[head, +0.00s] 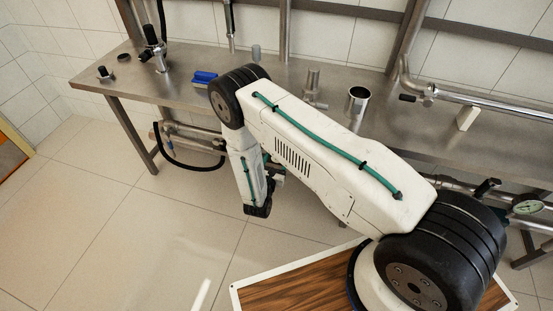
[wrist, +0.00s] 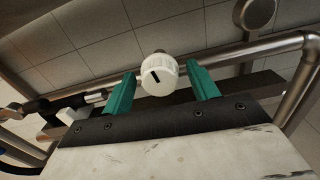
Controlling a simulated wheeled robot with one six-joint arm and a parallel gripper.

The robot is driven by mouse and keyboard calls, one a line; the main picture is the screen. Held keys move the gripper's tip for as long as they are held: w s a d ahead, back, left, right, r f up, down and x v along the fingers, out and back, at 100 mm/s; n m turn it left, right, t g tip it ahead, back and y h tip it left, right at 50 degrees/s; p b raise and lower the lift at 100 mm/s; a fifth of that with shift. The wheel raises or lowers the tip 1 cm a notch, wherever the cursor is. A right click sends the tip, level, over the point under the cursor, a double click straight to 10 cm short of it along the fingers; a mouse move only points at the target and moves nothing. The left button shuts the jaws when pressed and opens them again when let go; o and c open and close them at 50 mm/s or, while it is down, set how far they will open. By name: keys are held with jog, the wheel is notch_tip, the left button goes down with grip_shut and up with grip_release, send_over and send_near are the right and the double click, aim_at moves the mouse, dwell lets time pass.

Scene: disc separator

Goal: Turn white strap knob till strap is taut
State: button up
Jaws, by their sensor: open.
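In the wrist view, a round white knob (wrist: 159,74) with ribbed sides and a dark slot mark on its face sits between the two green fingers of my gripper (wrist: 161,70). The fingers are open, one on each side, with a visible gap to the knob on both sides. The knob lies near the level of the fingertips; how deep it sits between them is hard to tell. I cannot make out the strap. In the head view, my own arm hides the knob, and my gripper's fingers cannot be made out there.
A steel pipe (wrist: 262,47) runs behind the knob and bends down at the right. A steel bench (head: 195,108) carries a blue brush (head: 204,78), an open steel cup (head: 356,102) and pipe fittings. A pressure gauge (head: 527,207) is at the right. Open floor lies left.

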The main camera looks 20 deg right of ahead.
jog(key=v, duration=0.7)
jog(key=shift+f, duration=0.1)
jog(key=s+d+m+g+h, duration=0.2)
jog(key=s+d+g+h, duration=0.1)
jog(key=s+d, duration=0.1)
jog(key=s+d+r+m+g+h, duration=0.1)
jog(key=s+d+r+m+g, duration=0.25)
jog(key=r+m+g, duration=0.55)
jog(key=s+d+r+m+g+h, duration=0.1)
jog(key=s+d+r+m+g, duration=0.2)
jog(key=r, duration=0.9)
jog(key=s+a+r+m+t+y, duration=0.1)
jog(key=s+r+m+y, duration=0.6)
jog(key=s+r, duration=0.3)
jog(key=s+a+r+m+y, duration=0.1)
jog(key=s+r+m+y, duration=0.6)
jog(key=r, duration=1.2)
jog(key=s+y, duration=0.1)
jog(key=s, duration=0.2)
jog(key=shift+s+t+y, duration=0.2)
jog(key=shift+t+y, duration=0.1)
jog(key=shift+t, duration=0.1)
jog(key=shift+a+r, duration=0.1)
